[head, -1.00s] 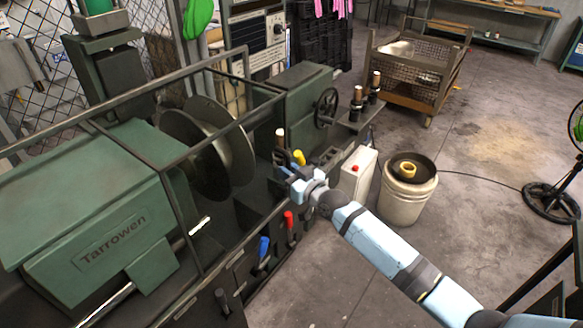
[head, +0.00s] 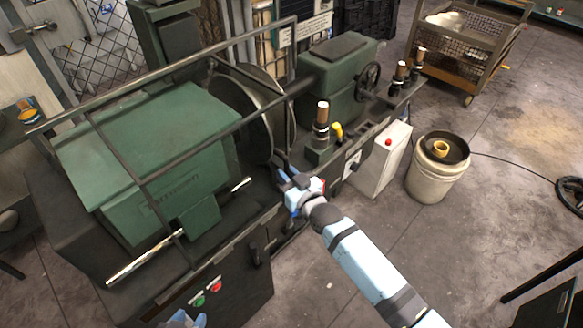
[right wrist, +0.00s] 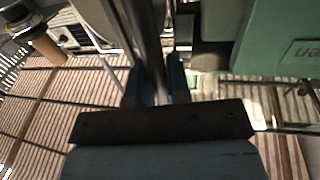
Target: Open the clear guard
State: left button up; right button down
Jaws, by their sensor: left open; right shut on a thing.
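The clear guard (head: 215,52) is a see-through cover with a dark bar frame over the front and top of the green lathe. Its bars cross in front of the headstock (head: 150,150) and the large spinning disc (head: 250,105). My right gripper (head: 283,165) is shut on the guard's frame at its right end, below the disc. In the right wrist view the dark frame bar (right wrist: 150,45) runs between the two fingers (right wrist: 155,82). My left gripper (head: 184,319) is open; only a little of it shows at the bottom edge.
A tool post with a tan handle (head: 322,112) and a yellow part (head: 337,132) stand close right of my right gripper. A white box (head: 382,160) and a bucket (head: 437,180) are farther right. Red and green buttons (head: 207,293) are on the front panel.

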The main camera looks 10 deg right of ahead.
jog(key=c, duration=1.1)
grip_release()
jog(key=shift+s+d+f, duration=0.1)
jog(key=shift+s+d, duration=0.1)
jog(key=shift+s, duration=0.1)
jog(key=b+v, duration=0.2)
jog(key=v, duration=1.1)
jog(key=shift+s, duration=0.1)
jog(key=s+d+f+m+g+h+p, duration=0.1)
jog(key=s+d+f+g+h, duration=0.1)
jog(key=s+f, duration=0.3)
jog(key=s+d+f+m+g+h+p, duration=0.1)
jog(key=s+f, duration=0.5)
jog(key=s, duration=0.6)
jog(key=d+g+h+p, duration=0.1)
jog(key=d+g+h, duration=0.1)
jog(key=d, duration=0.1)
jog(key=shift+s+d+f, duration=0.2)
jog(key=shift+d+f, duration=0.05)
jog(key=shift+d, duration=0.15)
